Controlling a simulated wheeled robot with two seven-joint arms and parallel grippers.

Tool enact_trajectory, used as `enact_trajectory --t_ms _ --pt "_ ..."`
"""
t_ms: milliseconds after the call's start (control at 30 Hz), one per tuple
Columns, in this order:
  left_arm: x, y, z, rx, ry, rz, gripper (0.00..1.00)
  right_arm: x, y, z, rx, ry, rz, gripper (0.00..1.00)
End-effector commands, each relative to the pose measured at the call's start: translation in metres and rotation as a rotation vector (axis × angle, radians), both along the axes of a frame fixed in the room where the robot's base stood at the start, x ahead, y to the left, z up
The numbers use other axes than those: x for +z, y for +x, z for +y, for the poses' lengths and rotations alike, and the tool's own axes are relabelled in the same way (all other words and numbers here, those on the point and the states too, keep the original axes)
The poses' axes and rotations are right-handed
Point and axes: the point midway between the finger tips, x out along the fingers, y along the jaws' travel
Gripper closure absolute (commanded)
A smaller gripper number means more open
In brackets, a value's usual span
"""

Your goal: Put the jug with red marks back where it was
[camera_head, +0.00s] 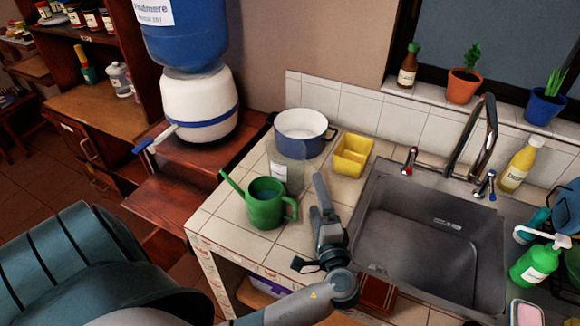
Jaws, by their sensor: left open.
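My left gripper (318,197) is open over the counter, just right of the watering can and beside the sink's left edge. I see nothing between its fingers. My right gripper is not in view.
The steel sink (430,245) is at the right, with a tall tap (485,130). A water dispenser (198,103) stands left. Bottles line the sink's right side.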

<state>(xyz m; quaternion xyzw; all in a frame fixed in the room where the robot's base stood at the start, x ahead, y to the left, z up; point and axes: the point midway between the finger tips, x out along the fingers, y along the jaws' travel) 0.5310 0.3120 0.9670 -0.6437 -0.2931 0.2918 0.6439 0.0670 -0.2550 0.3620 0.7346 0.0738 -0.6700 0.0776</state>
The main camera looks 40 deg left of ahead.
Motion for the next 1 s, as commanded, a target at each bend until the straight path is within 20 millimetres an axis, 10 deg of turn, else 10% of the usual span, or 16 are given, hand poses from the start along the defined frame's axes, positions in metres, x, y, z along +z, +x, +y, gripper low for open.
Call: enact_trajectory --t_ms 1000 --pt "0.001 0.043 0.049 -0.001 0.000 0.003 0.08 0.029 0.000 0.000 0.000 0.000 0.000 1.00"
